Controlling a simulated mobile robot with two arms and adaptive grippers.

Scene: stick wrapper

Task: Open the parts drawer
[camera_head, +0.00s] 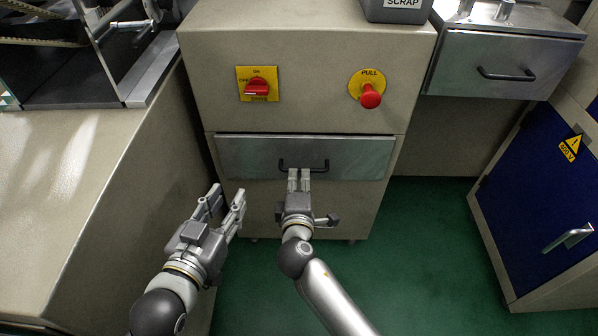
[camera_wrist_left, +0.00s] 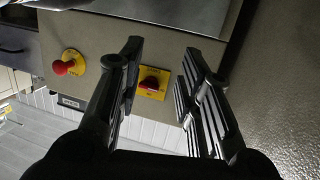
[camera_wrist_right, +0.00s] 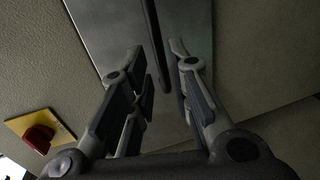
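A grey metal drawer (camera_head: 240,157) with a black bar handle (camera_head: 318,167) is set in the beige cabinet, its front flush and shut. My right gripper (camera_head: 299,174) is at the handle. In the right wrist view its fingers (camera_wrist_right: 157,58) stand apart, with the dark handle bar (camera_wrist_right: 155,40) running between them; whether either finger touches it I cannot tell. My left gripper (camera_head: 227,194) is open and empty, lower left of the drawer; its spread fingers (camera_wrist_left: 162,60) also show in the left wrist view. No label shows on the drawer.
Above the drawer are a red rotary switch (camera_head: 257,87) and a red pull knob (camera_head: 370,95). A second grey drawer (camera_head: 505,65), shut, is at upper right. A blue cabinet door (camera_head: 540,200) stands right. A beige counter (camera_head: 80,190) is left. Green floor (camera_head: 420,250) is clear.

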